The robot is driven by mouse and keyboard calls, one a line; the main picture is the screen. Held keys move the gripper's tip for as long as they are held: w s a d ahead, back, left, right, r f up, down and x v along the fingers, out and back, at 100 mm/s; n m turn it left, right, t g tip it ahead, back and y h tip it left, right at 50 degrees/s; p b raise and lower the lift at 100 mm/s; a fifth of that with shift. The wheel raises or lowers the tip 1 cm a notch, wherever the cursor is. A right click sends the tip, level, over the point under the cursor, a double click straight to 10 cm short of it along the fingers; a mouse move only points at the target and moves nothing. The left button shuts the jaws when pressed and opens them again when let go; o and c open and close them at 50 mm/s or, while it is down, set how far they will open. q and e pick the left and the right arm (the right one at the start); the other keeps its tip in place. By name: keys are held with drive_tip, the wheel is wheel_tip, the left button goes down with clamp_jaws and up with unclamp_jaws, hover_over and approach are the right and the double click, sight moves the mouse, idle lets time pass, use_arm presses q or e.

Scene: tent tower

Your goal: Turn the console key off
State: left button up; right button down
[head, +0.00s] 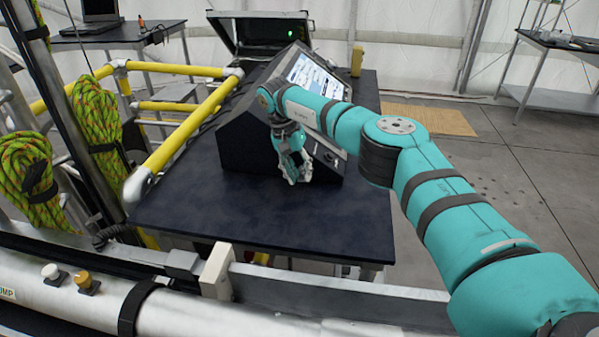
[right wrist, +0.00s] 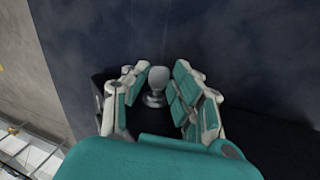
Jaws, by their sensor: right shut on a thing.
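The black console (head: 245,140) stands on a dark table, with a lit screen (head: 315,75) on its sloped face. My right gripper (head: 295,172) is at the near end of the console's lower front panel. In the right wrist view, the gripper (right wrist: 160,82) has its fingers on both sides of a grey rounded key (right wrist: 155,88) on a round metal base, and it is shut on this key. The gripper hides the key in the head view. How far the key is turned cannot be told. My left gripper is not in view.
The dark table top (head: 270,215) is bare in front of the console. Yellow railing (head: 185,135) runs along its left side. An open case (head: 265,30) is behind the console, and a small yellow object (head: 357,60) stands at the table's far end.

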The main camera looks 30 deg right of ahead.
drive_tip(key=c, duration=1.1)
unclamp_jaws()
drive_tip(key=shift+v, duration=3.8)
